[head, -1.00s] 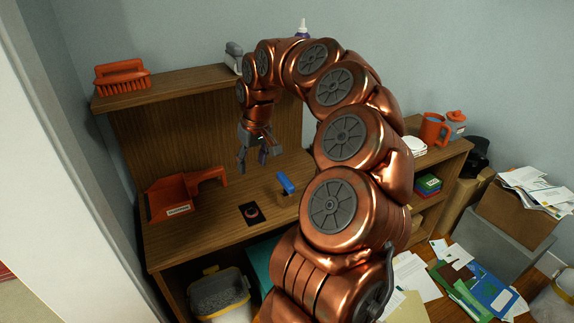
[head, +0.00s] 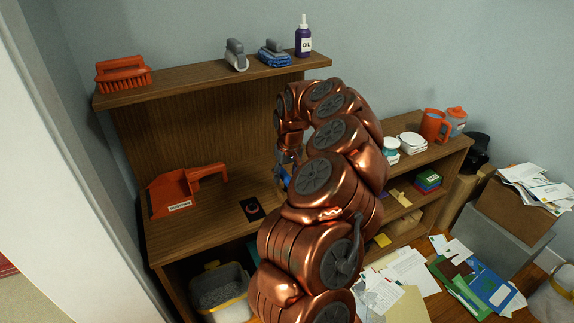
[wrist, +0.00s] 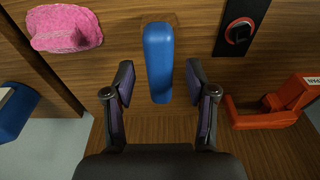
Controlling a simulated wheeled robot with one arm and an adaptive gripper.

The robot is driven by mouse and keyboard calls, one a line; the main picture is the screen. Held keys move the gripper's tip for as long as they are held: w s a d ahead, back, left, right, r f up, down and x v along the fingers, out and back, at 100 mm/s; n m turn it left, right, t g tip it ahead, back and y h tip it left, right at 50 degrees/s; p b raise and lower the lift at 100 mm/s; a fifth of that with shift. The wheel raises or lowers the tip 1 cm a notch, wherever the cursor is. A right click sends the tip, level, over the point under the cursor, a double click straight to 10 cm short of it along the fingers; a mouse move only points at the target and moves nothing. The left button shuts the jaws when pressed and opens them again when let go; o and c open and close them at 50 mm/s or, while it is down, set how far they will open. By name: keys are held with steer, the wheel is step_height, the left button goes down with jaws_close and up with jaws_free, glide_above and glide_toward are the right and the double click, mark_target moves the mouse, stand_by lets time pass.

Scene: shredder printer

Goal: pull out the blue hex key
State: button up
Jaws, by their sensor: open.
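The blue hex key (wrist: 158,62) shows in the wrist view as a blue handle standing up from the wooden desk surface. My gripper (wrist: 158,82) is open, with one finger on each side of the blue handle and a gap to it on both sides. In the head view my arm hides most of the gripper, and only a sliver of the blue hex key (head: 283,176) shows beside it. How the key is seated below its handle is hidden.
A black plate with a red-ringed round switch (head: 251,208) lies close by on the desk. An orange dustpan (head: 172,195) is at the left. A pink sponge-like thing (wrist: 64,27) shows in the wrist view. A shelf (head: 200,84) with brushes and a bottle (head: 304,40) is above.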

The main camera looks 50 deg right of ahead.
steer(key=shift+w+f, duration=0.1)
steer(key=shift+f, duration=0.4)
jaws_close()
steer(key=c, duration=0.7)
jaws_free()
steer(key=shift+c, duration=0.2)
jaws_close()
steer(key=shift+r, duration=0.65)
